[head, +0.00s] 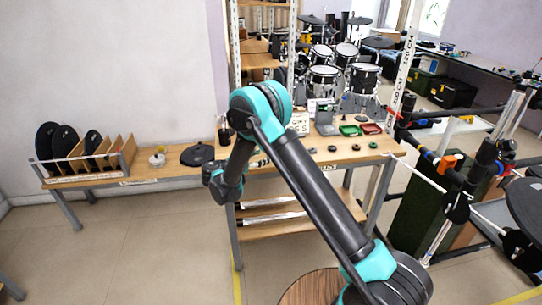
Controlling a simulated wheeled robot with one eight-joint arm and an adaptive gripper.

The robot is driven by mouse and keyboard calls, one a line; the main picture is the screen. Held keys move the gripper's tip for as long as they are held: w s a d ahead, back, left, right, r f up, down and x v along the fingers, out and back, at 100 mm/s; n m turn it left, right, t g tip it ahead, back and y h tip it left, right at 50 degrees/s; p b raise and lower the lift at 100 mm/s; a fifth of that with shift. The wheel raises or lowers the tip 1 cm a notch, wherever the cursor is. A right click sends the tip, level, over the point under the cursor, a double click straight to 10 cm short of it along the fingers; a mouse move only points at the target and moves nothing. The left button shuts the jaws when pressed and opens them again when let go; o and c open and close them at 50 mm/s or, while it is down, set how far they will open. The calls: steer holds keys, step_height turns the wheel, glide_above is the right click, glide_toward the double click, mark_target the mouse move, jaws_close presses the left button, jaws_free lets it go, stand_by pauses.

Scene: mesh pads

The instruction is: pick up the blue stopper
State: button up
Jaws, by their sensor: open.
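I cannot make out a blue stopper in the head view. Several small dark and greenish round pieces, one of them a dark disc (312,151), lie on the right part of the wooden table (350,156), too small to tell apart. My arm rises from the lower right, bends at the top and comes down in front of the table. My gripper (212,172) is at the arm's dark lower end, near the table's front edge, left of the small pieces. It is open; its fingers are not clear and nothing shows held in it.
A wooden rack (92,158) with black discs stands at the left. A black pad (197,155) and a small white and yellow item (158,157) lie nearby. Green (350,130) and red (371,128) trays stand at the back right. A cluttered metal frame (470,170) stands at the right.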

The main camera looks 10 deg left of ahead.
steer(key=x, duration=0.5)
steer(key=shift+a+f, duration=0.15)
steer(key=c, duration=0.9)
steer(key=shift+c, duration=0.2)
